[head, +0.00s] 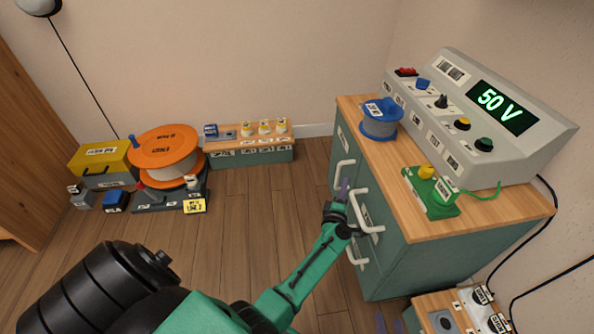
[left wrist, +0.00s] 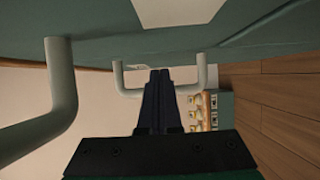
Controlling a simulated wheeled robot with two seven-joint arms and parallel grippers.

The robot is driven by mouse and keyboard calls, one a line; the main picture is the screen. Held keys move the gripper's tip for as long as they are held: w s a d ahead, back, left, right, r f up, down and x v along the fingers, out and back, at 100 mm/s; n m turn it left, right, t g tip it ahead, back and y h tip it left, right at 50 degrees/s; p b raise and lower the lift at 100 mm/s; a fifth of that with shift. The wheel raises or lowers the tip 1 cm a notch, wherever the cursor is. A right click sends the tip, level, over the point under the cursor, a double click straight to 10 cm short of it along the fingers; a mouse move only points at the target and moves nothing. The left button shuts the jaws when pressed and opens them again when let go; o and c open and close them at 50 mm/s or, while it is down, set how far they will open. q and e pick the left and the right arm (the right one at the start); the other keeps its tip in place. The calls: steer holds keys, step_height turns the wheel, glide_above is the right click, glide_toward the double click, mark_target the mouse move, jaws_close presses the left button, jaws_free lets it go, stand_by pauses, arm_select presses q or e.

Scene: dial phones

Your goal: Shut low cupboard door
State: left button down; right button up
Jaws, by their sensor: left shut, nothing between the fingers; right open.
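The green cupboard (head: 405,255) stands at the right under a wooden top. Its front has several white bar handles, an upper one (head: 343,172), a middle one (head: 367,214) and a lower one (head: 354,252). I cannot tell whether any door stands ajar. My left gripper (head: 344,188) is shut and empty close to the front, by the upper and middle handles. In the left wrist view its fingers (left wrist: 160,78) point at a handle (left wrist: 203,75) along the green front (left wrist: 220,35); contact is unclear.
On the cupboard top are a grey console (head: 470,120) reading 50 V, a blue spool (head: 379,122) and a green device (head: 430,192). An orange reel (head: 165,150) and a low cabinet (head: 250,154) stand behind on the left. The wooden floor (head: 240,215) between is clear.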

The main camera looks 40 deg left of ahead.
arm_select(q)
steer(key=p+v, duration=0.4)
steer(key=v, duration=1)
steer(key=shift+s, duration=0.3)
arm_select(e)
steer(key=shift+n+g, duration=0.3)
steer(key=shift+g, duration=0.1)
step_height(320, 180, up, 4)
steer(key=shift+w+d+r, duration=0.1)
steer(key=shift+d+r, duration=0.05)
steer(key=shift+r, duration=0.1)
